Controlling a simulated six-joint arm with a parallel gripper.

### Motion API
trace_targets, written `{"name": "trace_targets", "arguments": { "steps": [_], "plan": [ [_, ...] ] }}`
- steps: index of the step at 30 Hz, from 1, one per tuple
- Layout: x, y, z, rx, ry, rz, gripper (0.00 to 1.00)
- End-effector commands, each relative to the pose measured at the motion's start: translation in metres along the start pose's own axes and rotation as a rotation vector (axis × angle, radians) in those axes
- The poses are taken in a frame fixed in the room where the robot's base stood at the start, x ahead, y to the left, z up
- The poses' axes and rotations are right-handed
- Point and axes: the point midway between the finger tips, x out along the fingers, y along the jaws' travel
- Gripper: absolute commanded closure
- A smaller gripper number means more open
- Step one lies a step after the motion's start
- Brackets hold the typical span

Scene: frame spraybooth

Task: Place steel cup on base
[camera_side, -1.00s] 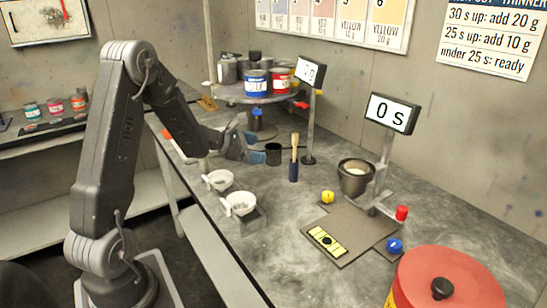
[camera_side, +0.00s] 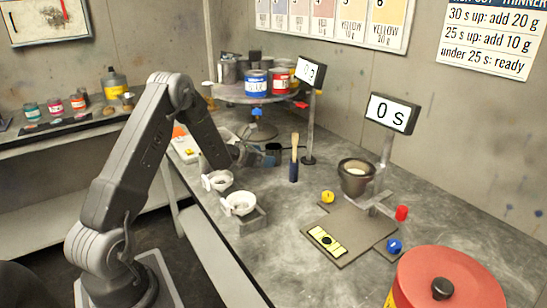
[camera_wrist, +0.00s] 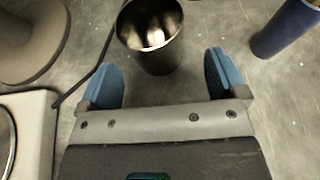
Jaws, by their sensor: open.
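The steel cup (camera_wrist: 150,38) stands upright on the bench in the wrist view, shiny inside and with bright spots within. My gripper (camera_wrist: 161,78) is open, its two blue fingers apart, with the cup just beyond the fingertips and roughly midway between them. In the side view the cup (camera_side: 273,149) is small, dark and partly hidden by my gripper (camera_side: 262,158), which is low over the bench. A flat grey base plate (camera_side: 352,226) lies on the bench at the right; which part the task calls the base I cannot tell.
Another dark cup (camera_side: 357,177) sits in a holder by the timer. A blue-handled brush (camera_side: 294,160) stands right of my gripper. White funnels (camera_side: 240,204) are nearer. A turntable (camera_side: 250,97) with cans is behind. A pale device (camera_wrist: 22,130) and cable lie left in the wrist view.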

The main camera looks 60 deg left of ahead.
Motion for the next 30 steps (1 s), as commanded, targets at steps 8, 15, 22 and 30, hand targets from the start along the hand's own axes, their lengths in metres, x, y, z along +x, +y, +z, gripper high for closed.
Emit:
{"name": "trace_targets", "arguments": {
  "steps": [8, 15, 22, 30],
  "plan": [
    [0.038, 0.003, 0.004, 0.0, 0.001, -0.002, 0.1],
    [0.045, 0.004, 0.005, 0.001, 0.0, -0.001, 0.1],
    [0.045, 0.004, 0.004, 0.001, 0.0, -0.001, 0.23],
    [0.045, 0.004, 0.004, 0.001, 0.0, -0.001, 0.49]
  ]
}}
